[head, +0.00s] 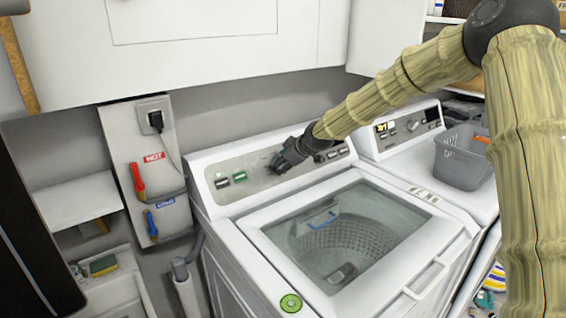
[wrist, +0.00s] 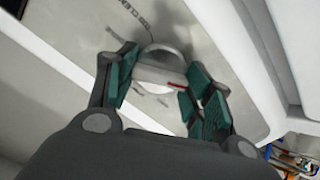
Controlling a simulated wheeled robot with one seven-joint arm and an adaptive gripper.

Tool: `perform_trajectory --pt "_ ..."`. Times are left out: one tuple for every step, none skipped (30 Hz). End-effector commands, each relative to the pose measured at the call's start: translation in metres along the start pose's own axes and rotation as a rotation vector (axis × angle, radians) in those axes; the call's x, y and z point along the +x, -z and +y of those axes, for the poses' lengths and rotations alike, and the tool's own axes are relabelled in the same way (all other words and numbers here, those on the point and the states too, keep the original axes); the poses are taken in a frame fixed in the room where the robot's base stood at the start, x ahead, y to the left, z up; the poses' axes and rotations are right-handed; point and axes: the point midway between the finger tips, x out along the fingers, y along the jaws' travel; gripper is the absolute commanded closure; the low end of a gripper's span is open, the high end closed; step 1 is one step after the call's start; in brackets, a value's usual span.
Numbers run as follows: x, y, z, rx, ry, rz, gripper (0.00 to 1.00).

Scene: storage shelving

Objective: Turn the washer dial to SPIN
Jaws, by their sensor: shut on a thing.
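The washer (head: 222,215) is a white top-loader with a grey control panel along its back. My gripper (head: 276,164) reaches the middle of that panel from the right; it hides the dial in the head view. In the wrist view the dial (wrist: 160,76) is a round white and silver knob with a red mark on its right side. My gripper (wrist: 163,88) is shut on it, with green-padded fingers on either side. Printed marks show on the panel around the dial, but the one for SPIN cannot be read.
A glass lid (head: 345,240) covers the washer's drum. A second white machine (head: 410,150) with a grey basket (head: 463,155) stands at right. A white cabinet (head: 190,40) hangs above the panel.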

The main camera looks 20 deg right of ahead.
Motion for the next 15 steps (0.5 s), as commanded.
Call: perform_trajectory --pt "0.0006 -0.0036 -0.0016 -0.008 0.004 -0.006 0.72" --pt "0.0006 -0.0036 -0.0016 -0.014 0.004 -0.006 0.72" --pt "0.0006 -0.0036 -0.0016 -0.021 0.004 -0.006 0.72" --pt "0.0006 -0.0036 -0.0016 -0.025 0.004 -0.006 0.72" --pt "0.0006 -0.0037 -0.0016 -0.028 0.004 -0.006 0.72" --pt "0.0006 -0.0037 -0.0016 -0.031 0.004 -0.006 0.72" --pt "0.0006 -0.0036 -0.0016 -0.032 0.004 -0.006 0.72" --pt "0.0006 -0.0037 -0.0016 -0.033 0.004 -0.006 0.72" --pt "0.0006 -0.0037 -0.0015 -0.034 0.004 -0.006 0.72" --pt "0.0006 -0.0037 -0.0015 -0.034 0.004 -0.006 0.72" --pt "0.0007 -0.0037 -0.0015 -0.034 0.004 -0.006 0.72" --pt "0.0007 -0.0037 -0.0015 -0.034 0.004 -0.006 0.72" --pt "0.0007 -0.0037 -0.0015 -0.033 0.004 -0.006 0.72" --pt "0.0007 -0.0038 -0.0015 -0.033 0.004 -0.006 0.72" --pt "0.0007 -0.0038 -0.0015 -0.033 0.004 -0.006 0.72"
